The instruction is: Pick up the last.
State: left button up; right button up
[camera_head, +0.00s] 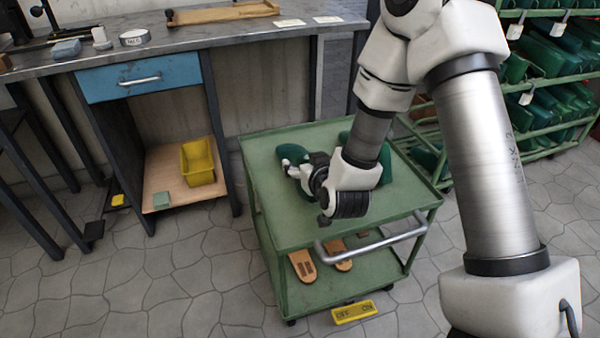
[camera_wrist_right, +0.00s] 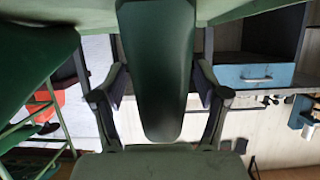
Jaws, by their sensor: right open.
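A dark green last (camera_head: 291,153) lies on the top of the green cart (camera_head: 265,222), at its left side, partly hidden by my right gripper. My right gripper (camera_head: 291,170) is over this last, low near the cart top. In the right wrist view the last (camera_wrist_right: 157,85) lies between the two spread fingers of the right gripper (camera_wrist_right: 160,92), with a gap on each side. Another dark green last (camera_head: 386,165) is on the cart to the right, partly behind my arm. My left gripper is not in view.
The cart has a grey push handle (camera_head: 372,243) at its front and tan soles (camera_head: 303,266) on its lower shelf. A workbench (camera_head: 230,32) stands at the back left, with a yellow bin (camera_head: 197,160) below. A green rack (camera_head: 545,60) fills the right back.

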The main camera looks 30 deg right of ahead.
jog(key=c, duration=1.3)
jog(key=shift+o, duration=0.2)
jog(key=shift+r, duration=0.15)
